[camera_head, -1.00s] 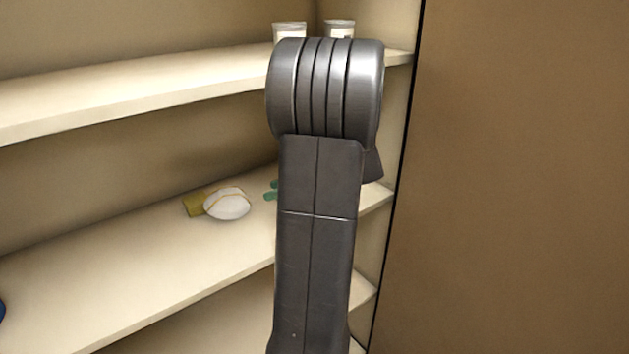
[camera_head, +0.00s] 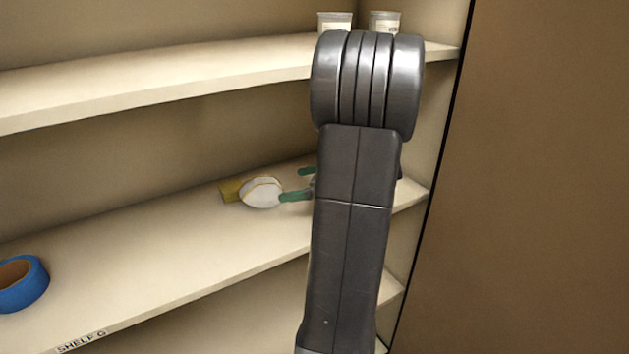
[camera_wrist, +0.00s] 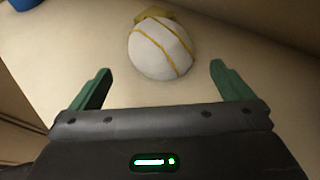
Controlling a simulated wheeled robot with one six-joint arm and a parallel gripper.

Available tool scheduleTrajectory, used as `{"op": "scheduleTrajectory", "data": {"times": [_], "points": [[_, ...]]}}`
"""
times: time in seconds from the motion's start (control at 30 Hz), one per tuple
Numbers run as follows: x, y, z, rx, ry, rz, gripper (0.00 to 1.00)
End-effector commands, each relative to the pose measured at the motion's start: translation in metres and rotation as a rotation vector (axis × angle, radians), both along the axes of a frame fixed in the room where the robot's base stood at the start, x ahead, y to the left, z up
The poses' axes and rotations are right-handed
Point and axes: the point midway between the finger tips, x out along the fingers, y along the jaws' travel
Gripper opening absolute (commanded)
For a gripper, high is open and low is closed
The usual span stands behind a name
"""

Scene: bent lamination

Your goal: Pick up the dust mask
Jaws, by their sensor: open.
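The dust mask (camera_head: 262,193) is a white cup with yellow straps. It lies on the middle shelf against a yellow block-like thing (camera_head: 231,190). In the wrist view the mask (camera_wrist: 160,50) is ahead of the fingertips, roughly centred between them. My gripper (camera_head: 299,184) has green fingers and stands just right of the mask in the head view. In the wrist view my gripper (camera_wrist: 160,72) is open, with nothing between its fingers. My arm hides the rest of the gripper in the head view.
A blue tape roll (camera_head: 20,284) lies at the shelf's left, near a "SHELF G" label (camera_head: 81,342). Two containers (camera_head: 384,23) stand on the shelf above (camera_head: 200,82). The middle shelf (camera_head: 150,255) is clear between roll and mask. A brown panel (camera_head: 545,180) stands at right.

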Motion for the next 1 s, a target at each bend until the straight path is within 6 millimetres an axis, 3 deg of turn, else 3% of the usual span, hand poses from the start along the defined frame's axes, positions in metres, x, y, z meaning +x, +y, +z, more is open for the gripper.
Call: {"op": "scheduleTrajectory", "data": {"times": [0.2, 0.4, 0.6, 0.9, 1.0], "points": [[0.01, 0.04, -0.017, 0.001, 0.002, 0.002, 1.0], [0.018, 0.065, -0.028, 0.0, -0.001, 0.001, 1.0], [0.021, 0.076, -0.032, 0.0, 0.0, 0.0, 1.0], [0.022, 0.076, -0.033, 0.0, 0.0, -0.001, 1.0], [0.022, 0.076, -0.033, 0.0, 0.0, -0.001, 0.8]]}}
